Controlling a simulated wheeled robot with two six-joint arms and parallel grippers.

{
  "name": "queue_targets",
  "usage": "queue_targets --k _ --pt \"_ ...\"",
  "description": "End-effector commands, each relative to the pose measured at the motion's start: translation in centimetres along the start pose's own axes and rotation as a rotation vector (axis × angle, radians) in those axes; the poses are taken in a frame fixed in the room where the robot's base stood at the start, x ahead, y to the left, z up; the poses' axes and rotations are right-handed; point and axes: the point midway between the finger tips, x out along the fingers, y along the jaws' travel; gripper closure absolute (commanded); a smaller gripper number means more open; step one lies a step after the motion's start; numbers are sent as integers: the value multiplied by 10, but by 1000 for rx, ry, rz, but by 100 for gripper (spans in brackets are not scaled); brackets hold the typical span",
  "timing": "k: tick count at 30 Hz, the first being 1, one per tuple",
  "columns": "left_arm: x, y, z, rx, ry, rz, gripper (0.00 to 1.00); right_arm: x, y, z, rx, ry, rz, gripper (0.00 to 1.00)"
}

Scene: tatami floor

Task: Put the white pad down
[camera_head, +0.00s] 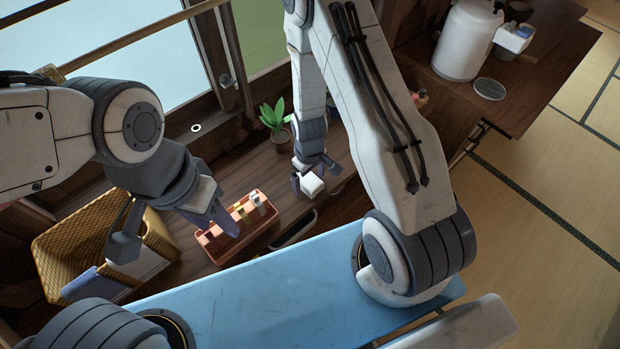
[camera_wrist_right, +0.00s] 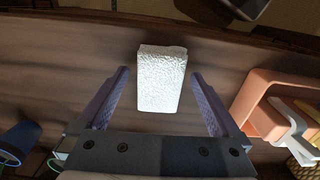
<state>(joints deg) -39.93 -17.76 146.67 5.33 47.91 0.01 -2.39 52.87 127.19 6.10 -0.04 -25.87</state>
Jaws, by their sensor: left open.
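The white pad (camera_head: 312,184) is a small pale block below my right gripper (camera_head: 312,172) on the dark wooden counter. In the right wrist view, the white pad (camera_wrist_right: 161,80) lies between the two fingers of my right gripper (camera_wrist_right: 160,74). The fingers are spread, with a gap on each side of the pad. Whether the pad rests fully on the wood is hard to tell. My left gripper (camera_head: 176,238) is open and empty, between the wicker basket and the salmon tray.
The salmon tray (camera_head: 270,222) holds small items; it also shows in the right wrist view (camera_wrist_right: 258,100). A wicker basket (camera_head: 60,240) is at left, a potted plant (camera_head: 274,118) behind. A dark flat tray (camera_head: 292,230) lies beside the salmon tray. A white canister (camera_head: 466,40) stands far right.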

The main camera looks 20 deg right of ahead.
Motion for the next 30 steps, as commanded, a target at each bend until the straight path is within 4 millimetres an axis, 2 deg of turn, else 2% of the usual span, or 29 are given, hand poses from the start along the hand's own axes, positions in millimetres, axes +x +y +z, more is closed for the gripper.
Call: queue_targets --k 5,13,16,21,27,30 --pt "7 0 0 0 0 0 50 6 0 0 0 0 0 0" --pt "-39 3 -2 -2 0 0 50 -44 2 -1 -1 1 0 0" --pt "-25 2 -2 -2 1 0 50 -54 5 -4 -1 7 3 0" --pt "-21 2 -1 -1 0 0 50 -81 4 -3 -1 5 2 0" --pt "-20 1 -1 -1 0 0 50 -99 4 -2 -1 3 1 0" --pt "-20 1 -1 -1 0 0 50 -114 -5 -5 -13 8 2 0"
